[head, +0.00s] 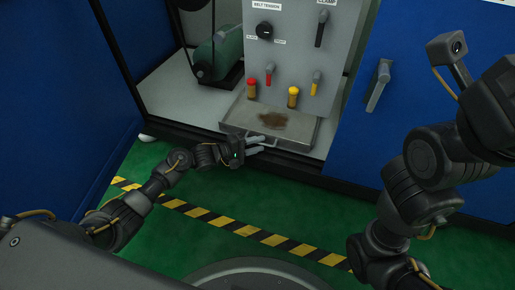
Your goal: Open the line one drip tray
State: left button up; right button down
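The drip tray (301,131) is a shallow grey metal tray with a brown stain in it. It sits low at the front of the machine, below the panel, and a small handle (272,143) shows at its front edge. My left gripper (262,145) is at this front edge, close to the handle. Its two light grey fingers are apart. I cannot tell whether they touch the handle or the tray. My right arm comes in from the right, and its gripper is not seen.
Blue doors flank the bay; the right one has a grey handle (378,86). Yellow-black tape (235,226) crosses the clear green floor.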

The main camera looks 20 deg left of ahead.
pick_arm(q)
jog(key=shift+d, duration=0.1)
grip_shut()
dwell(0.3)
